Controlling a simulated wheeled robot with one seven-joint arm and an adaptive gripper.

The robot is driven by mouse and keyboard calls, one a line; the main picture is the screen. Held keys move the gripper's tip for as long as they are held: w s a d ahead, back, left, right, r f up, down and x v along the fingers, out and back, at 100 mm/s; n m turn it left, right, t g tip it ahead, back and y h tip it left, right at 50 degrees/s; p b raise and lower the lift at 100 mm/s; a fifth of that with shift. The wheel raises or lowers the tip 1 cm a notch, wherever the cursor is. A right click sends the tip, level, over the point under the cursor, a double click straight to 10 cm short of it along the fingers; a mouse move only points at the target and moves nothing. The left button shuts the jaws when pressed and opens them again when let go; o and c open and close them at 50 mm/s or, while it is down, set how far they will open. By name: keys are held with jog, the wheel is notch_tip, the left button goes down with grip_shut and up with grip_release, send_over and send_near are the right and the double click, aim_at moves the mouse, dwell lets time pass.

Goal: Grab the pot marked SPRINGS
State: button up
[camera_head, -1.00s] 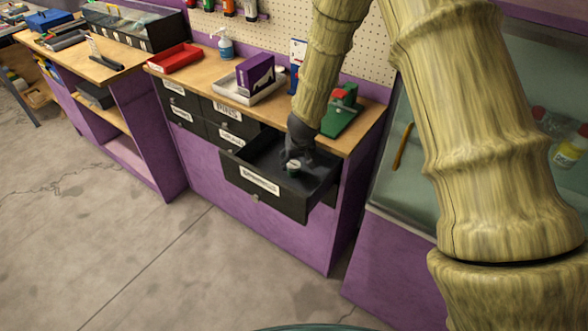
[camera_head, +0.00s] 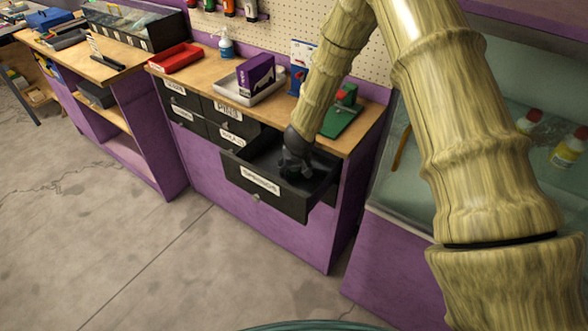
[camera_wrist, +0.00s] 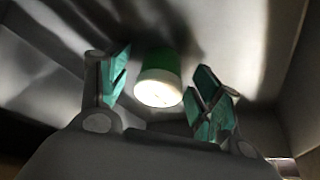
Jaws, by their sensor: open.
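A small green pot with a white lid (camera_wrist: 160,85) is in the wrist view, between and a little beyond my two open fingers. Any marking on the pot is not readable. The drawer (camera_head: 288,204) stands pulled out, and the label (camera_head: 260,181) on its front seems to read SPRINGS. My gripper (camera_head: 293,172) reaches down into this drawer and hides the pot in the head view. In the wrist view the teal finger pads (camera_wrist: 168,82) stand apart, one on each side of the pot, with no clear contact.
The drawer walls surround my gripper closely. Other labelled drawers (camera_head: 231,113) are shut. On the bench above are a purple box (camera_head: 256,74) on a white tray (camera_head: 228,86), a red tray (camera_head: 176,58), a spray bottle (camera_head: 225,46) and a green object (camera_head: 342,118).

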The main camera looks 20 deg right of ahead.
jog(key=c, duration=1.1)
jog(key=shift+r, duration=0.1)
